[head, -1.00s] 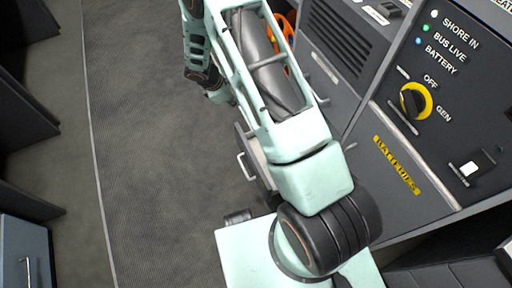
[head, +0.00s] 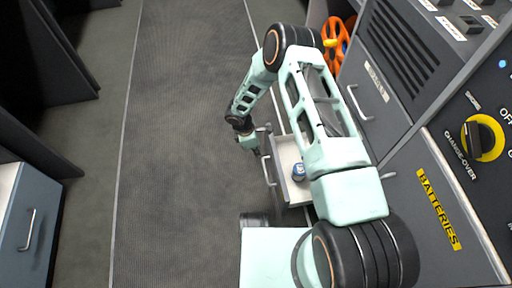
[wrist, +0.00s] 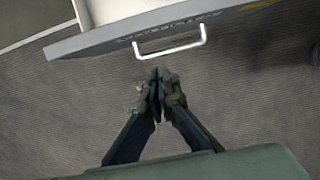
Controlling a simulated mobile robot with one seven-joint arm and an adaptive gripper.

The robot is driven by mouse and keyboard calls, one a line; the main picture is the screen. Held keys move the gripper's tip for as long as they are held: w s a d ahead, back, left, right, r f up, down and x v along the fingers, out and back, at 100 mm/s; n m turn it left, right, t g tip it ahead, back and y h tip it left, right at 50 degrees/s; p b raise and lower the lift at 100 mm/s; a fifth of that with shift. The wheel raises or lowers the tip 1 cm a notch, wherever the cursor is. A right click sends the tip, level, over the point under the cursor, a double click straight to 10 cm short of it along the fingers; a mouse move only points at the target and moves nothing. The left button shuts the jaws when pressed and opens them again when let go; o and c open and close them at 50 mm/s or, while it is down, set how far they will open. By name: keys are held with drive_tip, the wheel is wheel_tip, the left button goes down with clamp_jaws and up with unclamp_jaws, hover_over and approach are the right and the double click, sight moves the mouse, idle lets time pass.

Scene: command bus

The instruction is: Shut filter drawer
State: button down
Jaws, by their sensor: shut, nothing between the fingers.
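An open drawer (head: 285,152) with a pale interior stands out from the cabinet in the head view, partly hidden by my arm. A small jar with a blue top (head: 299,171) is in it. Its front and bar handle (head: 268,171) face left. In the wrist view the grey drawer front (wrist: 95,38) and handle (wrist: 172,49) cross the top; lettering on the front is too blurred to read. My gripper (wrist: 158,76) is shut and empty, just in front of the handle with a small gap in the picture. In the head view my gripper (head: 256,148) is beside the drawer front.
A closed drawer with a handle (head: 358,103) is in the cabinet beyond my arm. The panel with the yellow-ringed knob (head: 482,138) is at right. An orange wheel-like thing (head: 334,45) is behind the arm. The floor mat (head: 180,150) at left is clear.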

drive_tip(key=shift+w+d+f+b, duration=0.2)
drive_tip(key=shift+d+f, duration=0.25)
drive_tip(key=shift+d, duration=0.35)
drive_tip(key=shift+w+d+f+b, duration=0.15)
drive_tip(key=shift+d+f, duration=0.35)
drive_tip(key=shift+d, duration=0.25)
drive_tip(key=shift+w+d+f+b, duration=0.2)
drive_tip(key=shift+d+f, duration=0.25)
drive_tip(key=shift+d, duration=0.35)
